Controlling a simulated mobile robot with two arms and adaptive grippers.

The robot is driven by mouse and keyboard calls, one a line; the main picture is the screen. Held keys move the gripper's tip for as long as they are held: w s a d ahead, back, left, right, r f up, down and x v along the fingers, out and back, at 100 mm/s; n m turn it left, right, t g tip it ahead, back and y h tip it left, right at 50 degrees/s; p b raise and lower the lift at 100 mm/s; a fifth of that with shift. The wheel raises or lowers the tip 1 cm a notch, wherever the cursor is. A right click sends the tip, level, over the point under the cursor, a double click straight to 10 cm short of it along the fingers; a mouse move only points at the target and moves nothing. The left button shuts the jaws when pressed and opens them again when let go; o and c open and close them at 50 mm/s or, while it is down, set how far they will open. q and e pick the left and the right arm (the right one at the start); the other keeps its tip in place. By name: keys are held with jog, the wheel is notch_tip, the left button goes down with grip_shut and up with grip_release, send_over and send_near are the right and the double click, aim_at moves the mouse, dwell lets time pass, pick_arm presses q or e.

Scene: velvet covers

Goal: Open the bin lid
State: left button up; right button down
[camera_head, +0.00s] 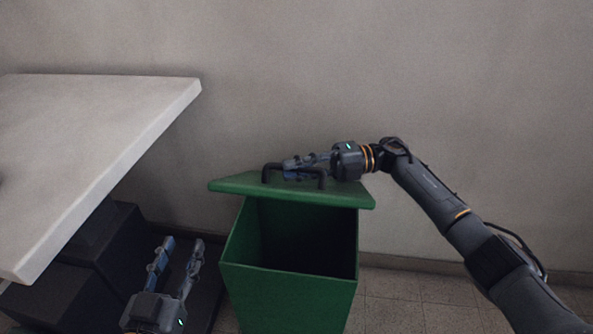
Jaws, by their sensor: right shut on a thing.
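A green bin (290,290) stands on the floor in the middle of the view, and its dark inside shows. Its green lid (235,185) is partly raised and tilted at the top of the bin. A black handle (266,171) is fixed on the lid. My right gripper (290,168) reaches in from the right and is shut on this handle. My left gripper (180,252) is low at the left of the bin, apart from it, with its fingers spread and nothing between them.
A pale table top (90,140) fills the left side, its corner near the bin. Dark boxy shapes lie below it, partly hidden. A plain grey wall (400,60) stands behind the bin. Tiled floor (400,300) is clear at the right of the bin.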

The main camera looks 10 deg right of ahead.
jog(key=c, duration=1.6)
grip_release()
send_over(348, 187)
jog(key=shift+w+f, duration=0.1)
jog(key=shift+f, duration=0.05)
